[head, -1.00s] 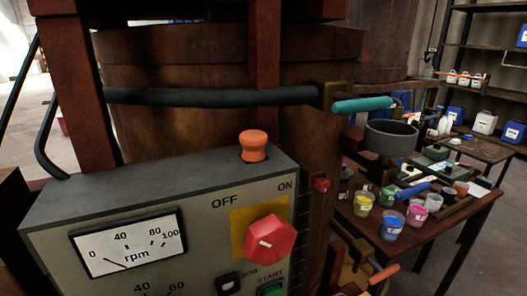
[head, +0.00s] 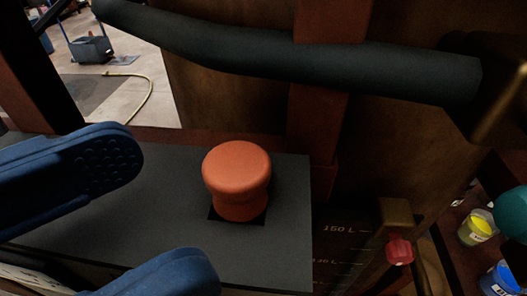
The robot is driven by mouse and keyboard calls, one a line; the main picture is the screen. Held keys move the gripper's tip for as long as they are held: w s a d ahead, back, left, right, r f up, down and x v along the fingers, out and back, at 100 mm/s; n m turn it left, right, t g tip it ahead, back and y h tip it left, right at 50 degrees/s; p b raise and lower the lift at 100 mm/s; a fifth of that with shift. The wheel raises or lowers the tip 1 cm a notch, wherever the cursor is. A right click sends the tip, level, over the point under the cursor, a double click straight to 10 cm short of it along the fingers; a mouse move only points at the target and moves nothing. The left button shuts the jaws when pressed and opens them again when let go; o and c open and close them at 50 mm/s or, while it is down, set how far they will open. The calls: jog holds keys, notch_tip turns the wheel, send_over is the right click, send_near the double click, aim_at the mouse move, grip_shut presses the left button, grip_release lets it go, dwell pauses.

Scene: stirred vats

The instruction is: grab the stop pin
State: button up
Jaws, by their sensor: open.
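The stop pin, an orange mushroom-shaped knob (head: 238,172), stands upright in a dark square hole on the grey top of the control box (head: 285,200). My gripper (head: 160,215) has two blue fingers that reach in from the left of the head view. They are spread apart with nothing between them. Both fingertips lie to the left of the pin, apart from it in the picture; one is farther up, the other lower and nearer. The pin is fully in view above the box; its lower part inside the hole is hidden.
A thick dark pipe (head: 290,70) crosses above and behind the pin, in front of a brown upright (head: 318,115) and the rusty vat (head: 225,105). A red knob (head: 399,250) is at the lower right. Paint cups, one yellow (head: 478,230), stand at the right edge.

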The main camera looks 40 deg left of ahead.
aim_at(209, 181)
jog(key=shift+f+p+x, duration=0.2)
jog(key=shift+p+x, duration=0.25)
jog(key=shift+x, duration=1.1)
jog(key=shift+f+p+x, duration=0.15)
jog(key=shift+p+x, duration=0.25)
jog(key=shift+x, duration=1.15)
jog(key=shift+a, duration=0.15)
jog(key=c, duration=1)
